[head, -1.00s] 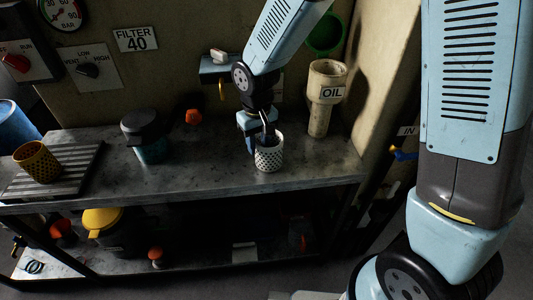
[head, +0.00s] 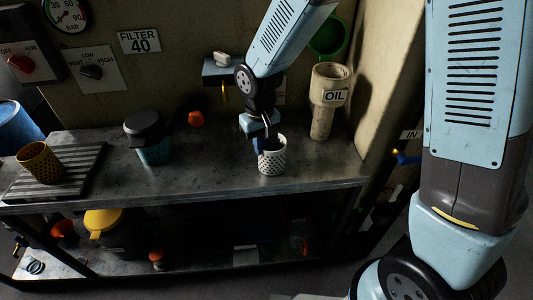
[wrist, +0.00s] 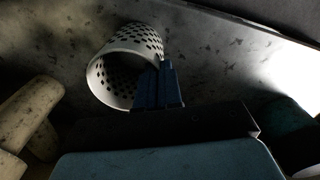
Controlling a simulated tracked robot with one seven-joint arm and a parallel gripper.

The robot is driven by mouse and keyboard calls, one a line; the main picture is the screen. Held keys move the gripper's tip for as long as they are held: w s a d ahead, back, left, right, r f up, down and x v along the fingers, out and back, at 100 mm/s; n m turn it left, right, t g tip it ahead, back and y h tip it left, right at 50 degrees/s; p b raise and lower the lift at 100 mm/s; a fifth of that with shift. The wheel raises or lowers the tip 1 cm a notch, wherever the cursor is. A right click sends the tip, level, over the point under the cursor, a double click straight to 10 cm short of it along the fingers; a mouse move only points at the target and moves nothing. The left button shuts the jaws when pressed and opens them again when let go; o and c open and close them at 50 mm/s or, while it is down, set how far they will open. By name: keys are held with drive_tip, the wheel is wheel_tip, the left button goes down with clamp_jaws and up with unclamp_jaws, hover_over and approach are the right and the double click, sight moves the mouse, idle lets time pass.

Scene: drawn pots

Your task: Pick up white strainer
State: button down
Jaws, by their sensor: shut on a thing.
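The white strainer (head: 272,161) is a small perforated cup on the metal bench top, right of the middle in the head view. It looks upright. My gripper (head: 266,140) reaches down to it from above and is shut on its rim wall. In the wrist view the strainer (wrist: 125,65) shows its round open mouth and rows of dark holes. The blue fingers (wrist: 159,85) are closed at the right side of its rim. I cannot tell whether its base touches the bench.
A cream OIL funnel (head: 326,100) stands right behind the strainer. A teal pot with a dark lid (head: 150,140) stands to the left. A yellow strainer (head: 40,162) sits on a ribbed tray (head: 75,180) at far left.

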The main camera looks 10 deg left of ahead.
drive_tip(key=s+r, duration=1.3)
drive_tip(key=s, duration=0.1)
drive_tip(key=shift+a, duration=0.4)
